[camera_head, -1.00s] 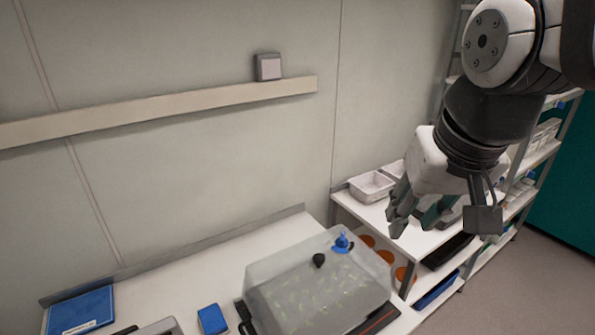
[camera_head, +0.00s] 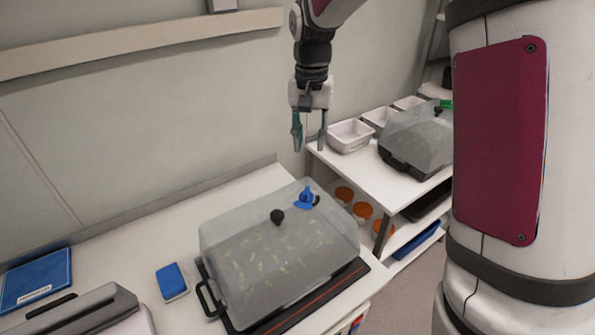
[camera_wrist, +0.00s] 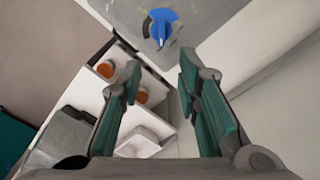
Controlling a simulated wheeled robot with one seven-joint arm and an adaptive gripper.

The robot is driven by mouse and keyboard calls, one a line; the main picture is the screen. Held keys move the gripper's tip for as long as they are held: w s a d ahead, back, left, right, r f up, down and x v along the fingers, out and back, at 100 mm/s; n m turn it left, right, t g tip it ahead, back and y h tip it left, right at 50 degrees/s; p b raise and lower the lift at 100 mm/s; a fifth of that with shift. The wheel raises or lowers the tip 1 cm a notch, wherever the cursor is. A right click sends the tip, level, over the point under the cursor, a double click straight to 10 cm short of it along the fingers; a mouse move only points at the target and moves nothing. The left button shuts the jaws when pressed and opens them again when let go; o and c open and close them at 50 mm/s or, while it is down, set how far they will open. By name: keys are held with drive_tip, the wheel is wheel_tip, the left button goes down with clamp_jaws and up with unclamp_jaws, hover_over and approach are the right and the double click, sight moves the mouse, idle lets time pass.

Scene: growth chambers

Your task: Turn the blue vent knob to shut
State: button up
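The blue vent knob (camera_head: 306,194) sits on top of a clear propagator lid (camera_head: 225,222) on the white bench, near the lid's back right corner. A dark slot or mark shows beside the knob. In the wrist view the knob (camera_wrist: 160,25) is at the top middle, ahead of the fingertips, with a dark arc to its left. My gripper (camera_head: 309,148) points down behind and above the knob, apart from it. Its two green-padded fingers (camera_wrist: 158,80) are spread, with nothing between them.
A black knob (camera_head: 277,216) is also on the lid. A blue box (camera_head: 171,281) and a blue folder (camera_head: 36,278) lie to the left. A second covered tray (camera_head: 415,135) and white tubs (camera_head: 350,134) stand on the shelf to the right. Orange round items (camera_head: 362,210) are below.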

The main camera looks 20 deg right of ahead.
sight(307, 187)
drive_tip(key=f+p, duration=0.1)
drive_tip(key=f, duration=1.3)
drive_tip(key=shift+w+f+p, duration=0.15)
drive_tip(key=shift+w+p, duration=0.05)
drive_tip(key=shift+p, duration=0.15)
clamp_jaws()
